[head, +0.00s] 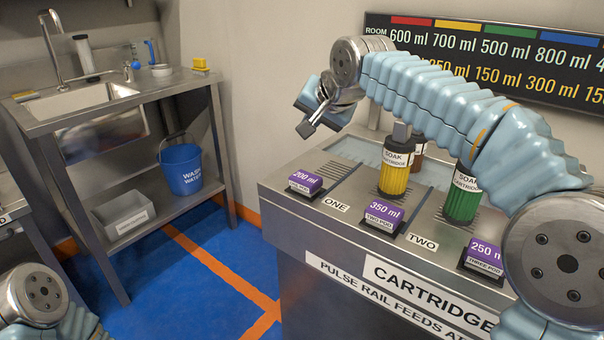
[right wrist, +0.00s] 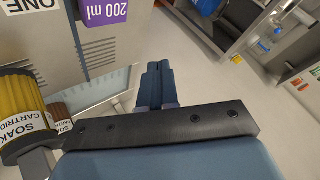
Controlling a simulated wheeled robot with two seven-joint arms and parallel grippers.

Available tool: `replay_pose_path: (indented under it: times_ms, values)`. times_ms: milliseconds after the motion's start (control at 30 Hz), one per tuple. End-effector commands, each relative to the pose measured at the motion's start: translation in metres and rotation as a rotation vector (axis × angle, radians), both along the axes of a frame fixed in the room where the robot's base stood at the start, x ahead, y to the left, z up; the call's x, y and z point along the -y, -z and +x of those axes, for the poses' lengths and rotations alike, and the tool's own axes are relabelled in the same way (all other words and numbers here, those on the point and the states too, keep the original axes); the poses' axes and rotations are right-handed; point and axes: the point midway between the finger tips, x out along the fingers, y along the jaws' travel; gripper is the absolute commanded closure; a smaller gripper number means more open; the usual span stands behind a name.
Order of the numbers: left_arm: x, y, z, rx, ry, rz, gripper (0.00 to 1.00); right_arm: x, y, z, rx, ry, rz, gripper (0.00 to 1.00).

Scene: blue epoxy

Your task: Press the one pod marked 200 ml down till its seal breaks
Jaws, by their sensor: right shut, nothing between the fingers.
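The pod marked 200 ml (head: 305,179) is a purple block with a small "one pod" label, at the left front of the steel cartridge counter (head: 275,192). Its purple face also shows at the top of the right wrist view (right wrist: 102,10). My right gripper (head: 307,130) is shut and empty, above and behind that pod and apart from it. Its closed fingers show in the right wrist view (right wrist: 154,70). Pods marked 350 ml (head: 383,212) and 250 ml (head: 486,250) stand farther right. My left gripper is out of view; only part of my left arm shows.
A yellow soak cartridge (head: 394,178) and a green one (head: 462,198) stand upright behind the pods, with a brown one (head: 419,147) farther back. A wall sign (head: 490,60) lists room volumes. A sink bench with a blue bucket (head: 182,170) stands left, across open floor.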

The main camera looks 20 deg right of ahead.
Motion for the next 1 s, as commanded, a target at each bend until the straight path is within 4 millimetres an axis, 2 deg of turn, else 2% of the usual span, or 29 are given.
replay_pose_path:
  times_ms: [367, 800, 1000]
  values:
    - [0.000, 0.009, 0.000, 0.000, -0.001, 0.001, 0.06, 0.000, 0.010, 0.000, -0.001, -0.001, 0.000, 1.00]
    - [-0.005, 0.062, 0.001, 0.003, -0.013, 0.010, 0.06, 0.000, 0.069, 0.000, -0.001, -0.001, -0.001, 1.00]
    - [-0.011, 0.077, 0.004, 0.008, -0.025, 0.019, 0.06, 0.000, 0.087, 0.000, 0.000, 0.000, 0.000, 1.00]
